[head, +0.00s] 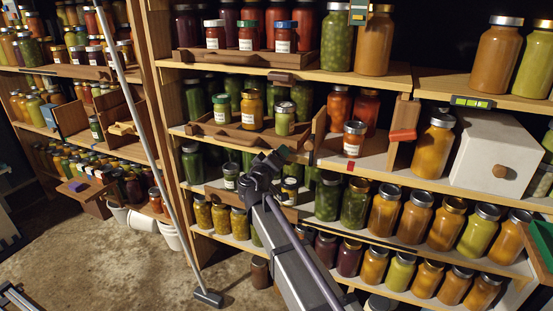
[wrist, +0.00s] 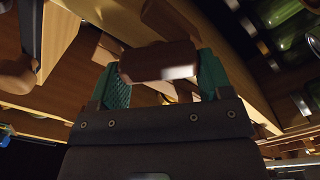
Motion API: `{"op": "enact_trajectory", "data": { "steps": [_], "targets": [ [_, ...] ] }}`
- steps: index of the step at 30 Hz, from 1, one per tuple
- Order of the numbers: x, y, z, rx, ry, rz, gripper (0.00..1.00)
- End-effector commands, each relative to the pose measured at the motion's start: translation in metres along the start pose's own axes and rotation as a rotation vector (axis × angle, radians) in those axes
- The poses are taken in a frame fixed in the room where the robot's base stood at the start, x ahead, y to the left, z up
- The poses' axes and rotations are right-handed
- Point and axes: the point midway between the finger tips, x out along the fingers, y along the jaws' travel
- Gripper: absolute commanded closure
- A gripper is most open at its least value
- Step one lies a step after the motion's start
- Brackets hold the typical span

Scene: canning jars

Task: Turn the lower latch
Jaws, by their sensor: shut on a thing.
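The lower latch (wrist: 158,62) is a small brown wooden block, seen close up in the wrist view. The green pads of my gripper (wrist: 163,80) stand on either side of it and are shut on it. In the head view my gripper (head: 276,158) is at the shelf edge, below the middle tray of jars. The latch is hidden there behind my gripper and arm. A similar brown wooden block (head: 280,76) sits on the shelf edge higher up. The exact turn of the held latch is hard to tell.
Wooden trays with labelled jars, the upper tray (head: 225,58) and the middle tray (head: 235,128), stand close above my gripper. A lone labelled jar (head: 353,139) stands to the right. A white box (head: 497,150) sits farther right. A long pole (head: 150,140) leans at left.

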Motion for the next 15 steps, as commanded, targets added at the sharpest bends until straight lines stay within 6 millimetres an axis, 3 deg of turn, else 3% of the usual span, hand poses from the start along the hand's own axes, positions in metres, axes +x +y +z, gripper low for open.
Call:
{"op": "enact_trajectory", "data": {
  "steps": [15],
  "targets": [
    [-0.0004, -0.0051, 0.0020, -0.469, -0.001, 0.000, 0.51]
  ]
}}
